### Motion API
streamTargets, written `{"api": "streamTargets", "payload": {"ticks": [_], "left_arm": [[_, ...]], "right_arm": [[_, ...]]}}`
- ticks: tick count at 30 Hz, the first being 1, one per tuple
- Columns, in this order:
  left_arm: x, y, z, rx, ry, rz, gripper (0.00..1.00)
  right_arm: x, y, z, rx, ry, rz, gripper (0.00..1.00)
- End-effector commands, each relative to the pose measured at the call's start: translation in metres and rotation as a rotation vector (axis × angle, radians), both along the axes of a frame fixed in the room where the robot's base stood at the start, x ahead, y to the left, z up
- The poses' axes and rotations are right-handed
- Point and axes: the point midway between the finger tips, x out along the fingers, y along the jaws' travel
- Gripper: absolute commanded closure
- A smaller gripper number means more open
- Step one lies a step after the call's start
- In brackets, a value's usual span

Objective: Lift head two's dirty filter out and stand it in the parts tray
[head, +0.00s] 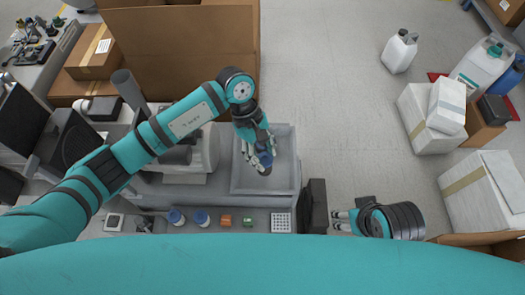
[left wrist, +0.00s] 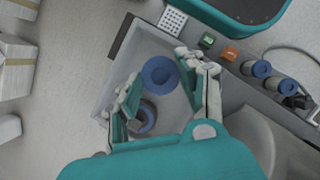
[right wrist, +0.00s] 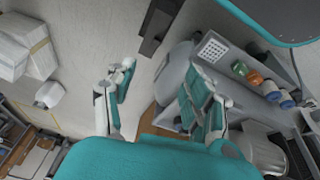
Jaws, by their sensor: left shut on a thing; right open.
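My left gripper (head: 262,158) is low over the grey parts tray (head: 296,160) and shut on a blue-capped filter (head: 264,157). In the left wrist view its blue round cap (left wrist: 160,72) lies between the fingertips. A dark round part with a blue ring (left wrist: 142,115) shows beside it, closer to the palm; I cannot tell whether it is a separate filter. The fingers hide the filter's lower end, so contact with the tray floor is unclear. My right gripper (head: 338,220) is open and empty, to the right of the tray.
White compressor parts (head: 190,158) stand left of the tray. The front ledge holds two blue-ringed filters (head: 202,218), an orange block (head: 226,221), a green block (head: 248,222) and a white perforated block (head: 281,222). A dark box (head: 314,205) stands at the tray's right. Open floor lies beyond it.

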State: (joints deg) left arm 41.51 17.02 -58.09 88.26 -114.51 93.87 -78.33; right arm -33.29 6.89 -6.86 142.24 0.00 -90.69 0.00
Motion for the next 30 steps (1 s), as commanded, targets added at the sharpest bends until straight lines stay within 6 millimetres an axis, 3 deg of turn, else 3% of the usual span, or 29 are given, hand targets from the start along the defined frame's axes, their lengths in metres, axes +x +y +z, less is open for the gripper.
{"api": "streamTargets", "payload": {"ticks": [9, 30], "left_arm": [[-0.001, 0.0, -0.032, 0.0, 0.003, -0.001, 0.93], [0.0, 0.0, -0.051, 0.0, 0.0, -0.003, 0.93]], "right_arm": [[0.001, 0.0, -0.016, 0.001, -0.006, 0.0, 0.47], [0.069, 0.021, 0.004, 0.069, -0.333, 0.027, 0.47]]}}
